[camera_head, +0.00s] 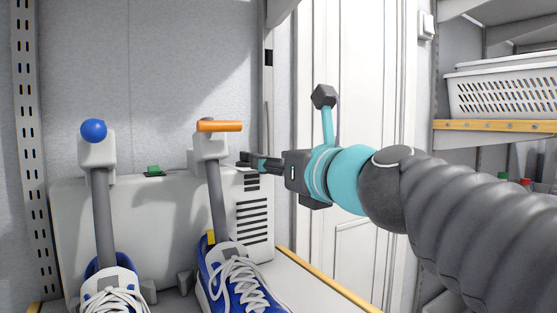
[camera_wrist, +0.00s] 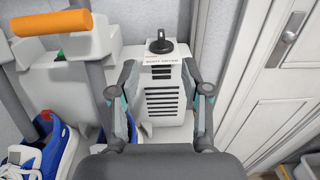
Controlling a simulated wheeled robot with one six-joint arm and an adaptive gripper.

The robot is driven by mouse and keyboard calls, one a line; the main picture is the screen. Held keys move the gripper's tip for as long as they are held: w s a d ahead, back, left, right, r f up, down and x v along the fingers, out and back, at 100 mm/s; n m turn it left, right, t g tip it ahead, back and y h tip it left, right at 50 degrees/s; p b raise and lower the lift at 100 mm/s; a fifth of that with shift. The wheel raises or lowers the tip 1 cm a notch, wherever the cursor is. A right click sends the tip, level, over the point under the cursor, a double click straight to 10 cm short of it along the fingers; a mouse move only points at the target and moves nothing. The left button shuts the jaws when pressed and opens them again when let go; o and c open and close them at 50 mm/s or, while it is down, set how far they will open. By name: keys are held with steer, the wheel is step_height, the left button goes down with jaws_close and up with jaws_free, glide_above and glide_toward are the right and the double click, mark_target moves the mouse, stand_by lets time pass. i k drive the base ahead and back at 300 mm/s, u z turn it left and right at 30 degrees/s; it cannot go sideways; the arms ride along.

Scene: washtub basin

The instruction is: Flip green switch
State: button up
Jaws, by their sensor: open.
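The green switch (camera_head: 153,171) is small and sits on top of the light grey boot dryer (camera_head: 150,215), between its two upright tubes, in the head view. In the wrist view only a small bit of green (camera_wrist: 60,53) shows at the left, partly hidden by the tube with the orange handle. My gripper (camera_head: 246,162) is open and empty. It is at the dryer's right end, right of the green switch and apart from it. In the wrist view its fingers (camera_wrist: 159,100) spread in front of the dryer's vented end panel.
A black knob (camera_wrist: 161,43) stands on the dryer's top at the vented end. The orange handle (camera_head: 219,126) and blue ball (camera_head: 93,130) top the tubes, with blue shoes (camera_head: 235,280) below. A white door (camera_head: 350,130) and a shelf basket (camera_head: 500,93) are to the right.

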mark_target(153, 169)
steer(key=k, duration=1)
